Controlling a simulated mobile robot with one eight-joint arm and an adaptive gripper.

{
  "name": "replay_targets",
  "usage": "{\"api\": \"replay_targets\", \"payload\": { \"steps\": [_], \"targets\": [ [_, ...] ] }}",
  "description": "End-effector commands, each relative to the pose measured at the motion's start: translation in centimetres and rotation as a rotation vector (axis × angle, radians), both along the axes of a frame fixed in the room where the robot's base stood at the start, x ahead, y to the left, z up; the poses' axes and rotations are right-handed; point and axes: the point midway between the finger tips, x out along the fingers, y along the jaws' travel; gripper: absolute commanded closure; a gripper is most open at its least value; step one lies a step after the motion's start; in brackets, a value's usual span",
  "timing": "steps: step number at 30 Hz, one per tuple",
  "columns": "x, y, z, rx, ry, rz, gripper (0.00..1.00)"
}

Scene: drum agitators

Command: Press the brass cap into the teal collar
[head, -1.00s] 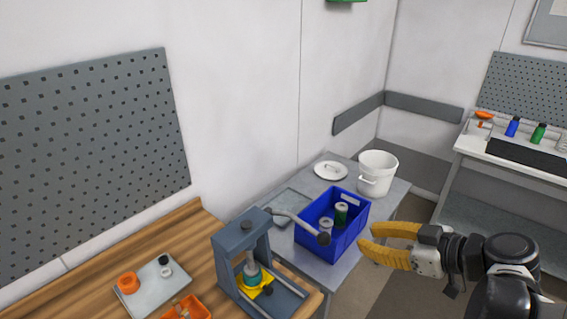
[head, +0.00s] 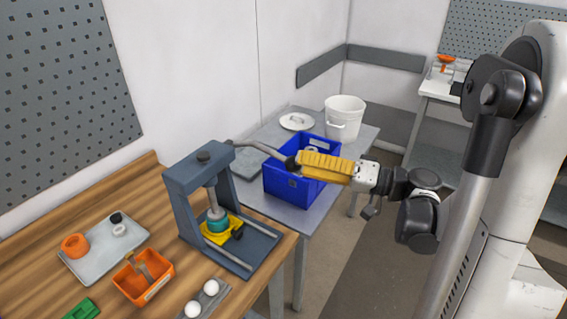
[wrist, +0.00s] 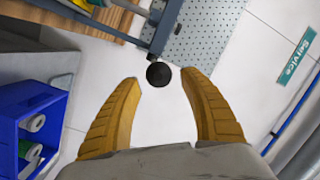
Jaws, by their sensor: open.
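The blue-grey press (head: 180,200) stands on the wooden bench. Its lever (head: 258,147) sticks out to the right and ends in a black knob (head: 292,163). Under the press ram (head: 211,196) the teal collar (head: 217,224) sits on a yellow base (head: 217,236). I cannot make out the brass cap; the ram's lower end hides the collar's top. My gripper (head: 298,164) is open at the lever's end. In the wrist view the knob (wrist: 158,74) shows between the yellow fingertips (wrist: 161,80), with gaps to both sides.
A blue crate (head: 285,188) on the grey side table (head: 310,215) lies behind my gripper, with a white bucket (head: 345,118) beyond. On the bench are a grey tray (head: 90,262), an orange bin (head: 143,283) and a holder with white balls (head: 213,300).

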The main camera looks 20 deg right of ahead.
Motion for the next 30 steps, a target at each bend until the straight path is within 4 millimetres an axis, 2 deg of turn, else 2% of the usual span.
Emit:
{"api": "replay_targets", "payload": {
  "steps": [3, 9, 20, 25, 30],
  "targets": [
    [1.5, 1.9, -0.2, 0.000, 0.000, 0.004, 0.49],
    [3.2, 3.6, -0.1, -0.001, 0.000, 0.001, 0.49],
    [3.6, 3.9, 0.0, -0.001, 0.000, -0.002, 0.49],
    [3.6, 3.9, 0.0, -0.001, 0.000, -0.002, 1.00],
    [3.5, 3.9, 0.0, -0.001, 0.000, -0.002, 1.00]
  ]
}}
